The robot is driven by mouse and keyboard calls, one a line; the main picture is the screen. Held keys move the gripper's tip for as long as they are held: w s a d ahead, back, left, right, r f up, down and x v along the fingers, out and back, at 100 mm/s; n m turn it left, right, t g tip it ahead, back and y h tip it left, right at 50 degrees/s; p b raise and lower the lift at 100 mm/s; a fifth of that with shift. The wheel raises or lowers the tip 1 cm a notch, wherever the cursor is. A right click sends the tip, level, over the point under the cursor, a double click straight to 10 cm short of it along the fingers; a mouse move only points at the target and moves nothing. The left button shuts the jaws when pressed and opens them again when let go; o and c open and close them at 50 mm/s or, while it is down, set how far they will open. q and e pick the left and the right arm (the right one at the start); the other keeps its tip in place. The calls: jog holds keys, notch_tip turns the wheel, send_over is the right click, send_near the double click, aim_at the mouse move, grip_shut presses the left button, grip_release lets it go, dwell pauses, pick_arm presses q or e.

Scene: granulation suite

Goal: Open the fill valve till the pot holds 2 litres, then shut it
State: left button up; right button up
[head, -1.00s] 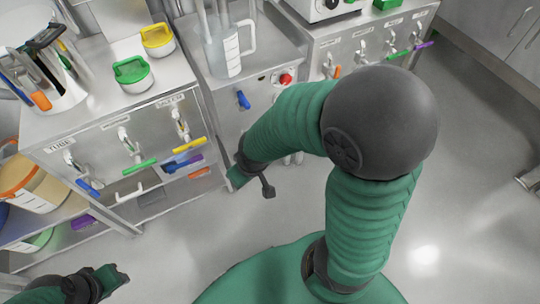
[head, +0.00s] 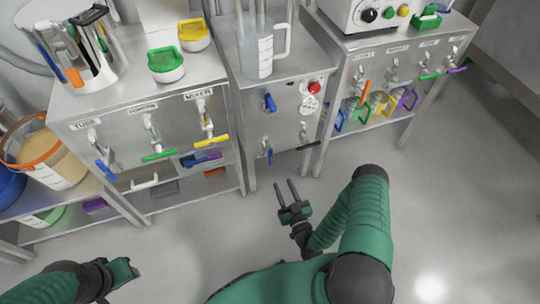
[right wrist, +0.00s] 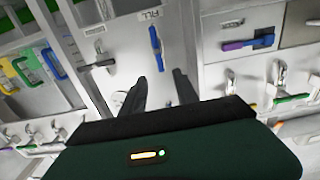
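The clear pot (head: 258,55) with scale marks stands on the middle steel cabinet; its level is too small to read. In the right wrist view a blue lever (right wrist: 155,45) points up and down beside the FILL label (right wrist: 152,15). My right gripper (head: 286,186) is open and empty, its fingers toward the cabinet, apart from the levers. Its fingers (right wrist: 162,82) also show in the wrist view. My left gripper (head: 122,271) is low at left; its fingers are unclear.
A black lever (head: 306,146) and a red button (head: 314,87) are on the same cabinet front. The left cabinet has taps with blue, green (head: 158,155) and yellow levers. Jugs with coloured handles stand under the right cabinet (head: 405,55). The floor before the cabinets is clear.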

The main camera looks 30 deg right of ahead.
aim_at(271, 156)
jog(key=b+x, duration=0.5)
jog(key=x, duration=1)
jog(key=shift+w+d+f, duration=0.1)
jog(key=shift+w, duration=0.2)
jog(key=shift+d, duration=0.1)
jog(key=shift+c, duration=0.3)
grip_shut()
